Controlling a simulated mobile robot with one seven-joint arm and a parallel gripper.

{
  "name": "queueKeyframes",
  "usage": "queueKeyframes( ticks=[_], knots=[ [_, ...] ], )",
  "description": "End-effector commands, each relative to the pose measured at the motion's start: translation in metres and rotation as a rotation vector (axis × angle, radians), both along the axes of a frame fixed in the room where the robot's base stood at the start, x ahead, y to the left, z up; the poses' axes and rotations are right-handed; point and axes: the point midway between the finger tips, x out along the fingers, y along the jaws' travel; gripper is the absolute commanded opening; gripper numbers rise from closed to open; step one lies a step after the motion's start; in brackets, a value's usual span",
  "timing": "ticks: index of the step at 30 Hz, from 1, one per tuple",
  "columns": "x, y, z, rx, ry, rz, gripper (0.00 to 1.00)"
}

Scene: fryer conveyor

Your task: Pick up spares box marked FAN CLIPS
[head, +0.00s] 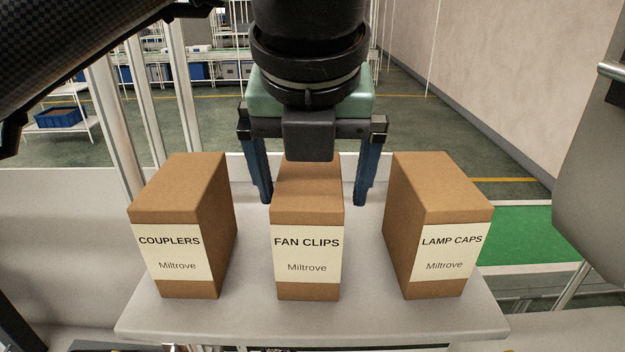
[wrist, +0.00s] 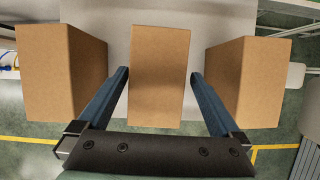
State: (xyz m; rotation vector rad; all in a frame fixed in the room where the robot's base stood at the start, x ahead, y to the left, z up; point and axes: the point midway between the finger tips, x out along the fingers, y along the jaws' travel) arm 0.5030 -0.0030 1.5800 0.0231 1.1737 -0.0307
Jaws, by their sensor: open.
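The brown box marked FAN CLIPS (head: 307,288) stands upright in the middle of a row of three on a light shelf (head: 313,322). My gripper (head: 313,198) is open above and behind its top, with one blue finger off each side of the box. In the wrist view the fingers of my gripper (wrist: 160,78) lie on either side of the middle box (wrist: 160,75), with gaps showing. No label shows in that view. The rear part of the box top is hidden behind my gripper in the head view.
A box marked COUPLERS (head: 173,289) stands to the left and one marked LAMP CAPS (head: 436,287) to the right, each apart from the middle box. My fingers are in the gaps between boxes. White posts (head: 180,90) rise behind the shelf at left.

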Motion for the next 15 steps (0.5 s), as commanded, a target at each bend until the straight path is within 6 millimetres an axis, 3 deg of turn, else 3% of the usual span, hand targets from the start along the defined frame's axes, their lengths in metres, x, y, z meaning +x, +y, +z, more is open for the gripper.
queueKeyframes(
  ticks=[15],
  knots=[
    [0.0001, 0.0004, -0.0051, 0.000, 0.001, 0.001, 1.00]
  ],
)
